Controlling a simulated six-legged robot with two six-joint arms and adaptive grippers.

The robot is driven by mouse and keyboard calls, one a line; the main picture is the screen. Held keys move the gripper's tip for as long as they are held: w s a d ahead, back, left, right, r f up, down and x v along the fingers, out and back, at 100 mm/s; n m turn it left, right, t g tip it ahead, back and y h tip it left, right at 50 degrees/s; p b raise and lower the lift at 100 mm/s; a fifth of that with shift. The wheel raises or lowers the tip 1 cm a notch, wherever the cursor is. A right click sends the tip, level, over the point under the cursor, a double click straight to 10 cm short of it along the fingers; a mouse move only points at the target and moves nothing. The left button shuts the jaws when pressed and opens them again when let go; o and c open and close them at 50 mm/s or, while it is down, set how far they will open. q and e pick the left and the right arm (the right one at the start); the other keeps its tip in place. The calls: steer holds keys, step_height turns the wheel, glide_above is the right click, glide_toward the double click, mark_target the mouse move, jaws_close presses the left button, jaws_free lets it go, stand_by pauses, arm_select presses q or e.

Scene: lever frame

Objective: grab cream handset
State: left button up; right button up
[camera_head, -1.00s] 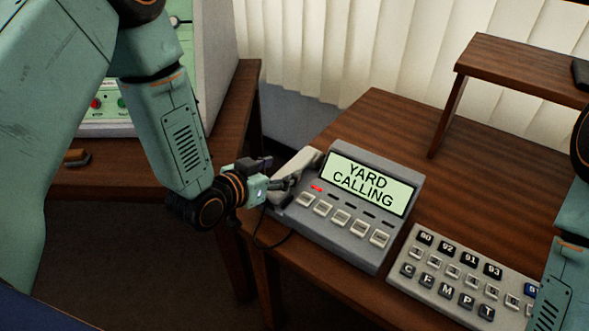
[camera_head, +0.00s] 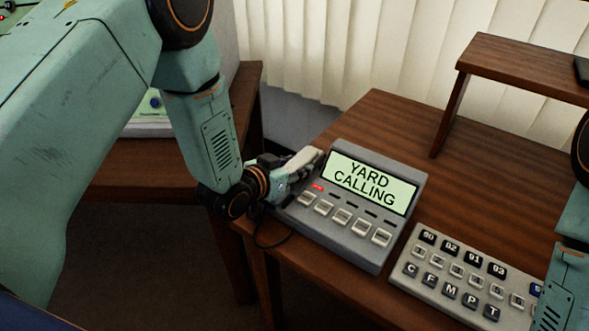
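The cream handset (camera_head: 304,159) lies along the left side of a grey desk phone (camera_head: 350,206), whose screen reads "YARD CALLING" with a small red light lit. My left gripper (camera_head: 292,181) is at the handset's near part, and the gripper and wrist hide much of it. I cannot tell whether the fingers are closed around it. Only part of my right arm (camera_head: 570,270) shows at the right edge; its gripper is out of view.
A grey keypad (camera_head: 465,275) sits right of the phone on the wooden desk (camera_head: 400,125). A raised wooden shelf (camera_head: 520,65) stands behind. A dark cord (camera_head: 262,240) hangs at the desk's left edge. Another wooden desk (camera_head: 150,175) is at left.

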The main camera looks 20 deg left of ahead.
mark_target(295, 163)
arm_select(q)
jaws_close()
step_height(295, 163, up, 10)
steer(key=p, duration=0.2)
steer(key=shift+p, duration=0.35)
